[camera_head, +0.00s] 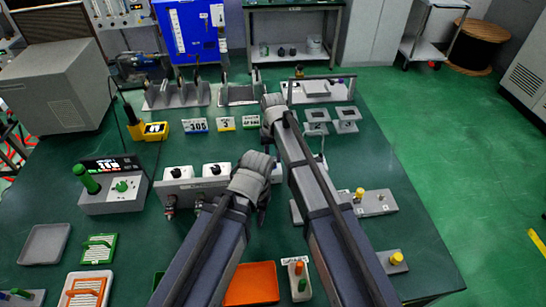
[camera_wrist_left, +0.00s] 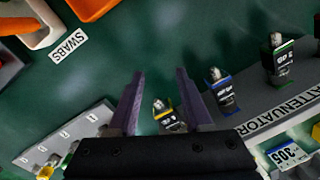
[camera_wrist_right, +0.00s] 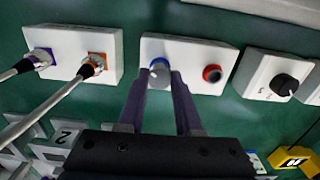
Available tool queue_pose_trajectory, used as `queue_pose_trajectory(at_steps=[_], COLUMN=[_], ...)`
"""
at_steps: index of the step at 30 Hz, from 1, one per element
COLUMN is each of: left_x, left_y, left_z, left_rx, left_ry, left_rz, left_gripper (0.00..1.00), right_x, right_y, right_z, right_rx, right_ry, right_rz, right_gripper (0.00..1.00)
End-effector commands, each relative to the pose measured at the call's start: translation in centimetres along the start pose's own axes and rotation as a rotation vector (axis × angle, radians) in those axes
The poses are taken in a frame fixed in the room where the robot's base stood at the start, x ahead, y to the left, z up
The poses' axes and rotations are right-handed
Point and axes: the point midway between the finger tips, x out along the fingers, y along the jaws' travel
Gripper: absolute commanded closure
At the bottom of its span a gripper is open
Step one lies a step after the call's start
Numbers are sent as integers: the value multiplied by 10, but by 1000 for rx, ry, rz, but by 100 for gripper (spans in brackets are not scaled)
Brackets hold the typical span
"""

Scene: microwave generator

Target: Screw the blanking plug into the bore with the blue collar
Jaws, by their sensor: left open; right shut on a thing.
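In the right wrist view, a bore with a blue collar (camera_wrist_right: 159,62) sits on the left part of a white block (camera_wrist_right: 187,50). My right gripper (camera_wrist_right: 160,84) is shut on the grey blanking plug (camera_wrist_right: 156,76), right at the blue collar. The plug looks in line with the bore; how deep it sits cannot be told. A bore with a red collar (camera_wrist_right: 212,74) is on the same block, right of the gripper. In the head view, the right gripper (camera_head: 272,104) hides the plug. My left gripper (camera_head: 254,185) is open in the middle of the table; its fingers (camera_wrist_left: 163,98) also show in the left wrist view.
A yellow-banded attenuator (camera_wrist_left: 167,114) shows between the left fingers, apparently beyond them. Blue-banded (camera_wrist_left: 222,92) and green-banded (camera_wrist_left: 279,58) ones stand beside it. Cables run to purple (camera_wrist_right: 42,57) and orange (camera_wrist_right: 95,65) collars on the neighbouring block. A black-knobbed box (camera_wrist_right: 280,78) stands to the right.

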Motion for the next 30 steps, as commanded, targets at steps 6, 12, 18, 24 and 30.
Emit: queue_pose_trajectory(at_steps=[6, 12, 18, 24, 30], left_x=[2, 2, 2, 0, -15], left_y=[0, 0, 0, 0, -1], left_z=[0, 0, 0, 0, 1], left_rx=[0, 0, 0, 0, 0], left_ry=[0, 0, 0, 0, 0], left_rz=[0, 0, 0, 0, 0], left_gripper=[50, 50, 50, 50, 50], right_x=[2, 2, 2, 0, -15], right_y=[0, 0, 0, 0, 0], right_z=[0, 0, 0, 0, 0], right_rx=[0, 0, 0, 0, 0], right_ry=[0, 0, 0, 0, 0], right_rz=[0, 0, 0, 0, 0], right_gripper=[59, 36, 32, 32, 32])
